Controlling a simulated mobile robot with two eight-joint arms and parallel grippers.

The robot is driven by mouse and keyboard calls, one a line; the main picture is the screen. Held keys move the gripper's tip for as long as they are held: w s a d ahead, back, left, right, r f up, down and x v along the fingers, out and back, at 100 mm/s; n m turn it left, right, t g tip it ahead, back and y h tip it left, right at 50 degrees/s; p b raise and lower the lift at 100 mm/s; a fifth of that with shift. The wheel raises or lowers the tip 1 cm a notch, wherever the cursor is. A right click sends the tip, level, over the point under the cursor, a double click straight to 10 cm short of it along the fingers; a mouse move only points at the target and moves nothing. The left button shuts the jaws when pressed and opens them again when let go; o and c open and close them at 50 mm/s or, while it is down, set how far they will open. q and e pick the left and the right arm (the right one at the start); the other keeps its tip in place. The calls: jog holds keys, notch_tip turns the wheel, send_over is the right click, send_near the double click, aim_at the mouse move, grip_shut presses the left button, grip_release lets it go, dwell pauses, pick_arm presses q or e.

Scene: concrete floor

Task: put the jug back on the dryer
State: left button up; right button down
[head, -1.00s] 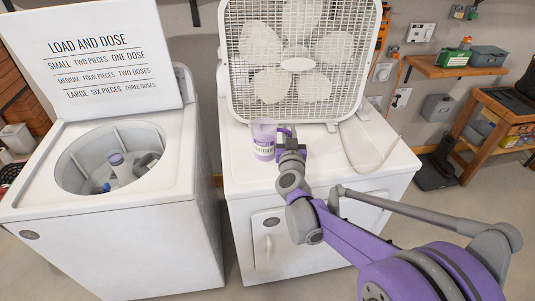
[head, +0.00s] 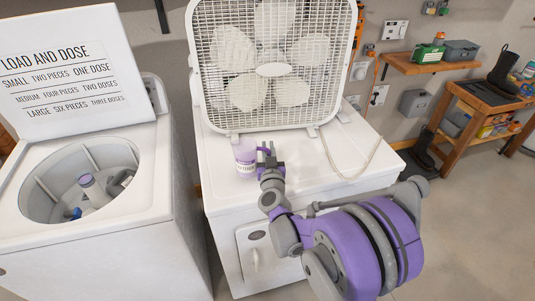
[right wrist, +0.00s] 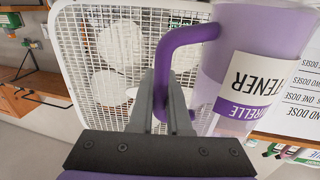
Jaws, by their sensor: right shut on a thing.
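The jug (head: 244,158) is a small translucent purple container with a white label and a purple handle. My right gripper (head: 267,152) is shut on its handle, at the jug's right side in the head view. The jug is upright, over the front left part of the white dryer top (head: 310,175). I cannot tell whether its base touches. In the right wrist view the jug (right wrist: 255,70) fills the upper right, with the fingers (right wrist: 163,105) at the lower end of its handle. My left gripper is not in view.
A white box fan (head: 272,70) stands at the back of the dryer, close behind the jug. A cord (head: 350,172) lies on the dryer's right side. An open washer (head: 85,185) with a sign on its lid stands to the left. The dryer top's right part is mostly clear.

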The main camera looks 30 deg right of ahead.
notch_tip(320, 180, down, 2)
jog(key=shift+f, duration=0.1)
jog(key=shift+f, duration=0.15)
jog(key=c, duration=0.9)
grip_release()
jog(key=shift+r, duration=0.2)
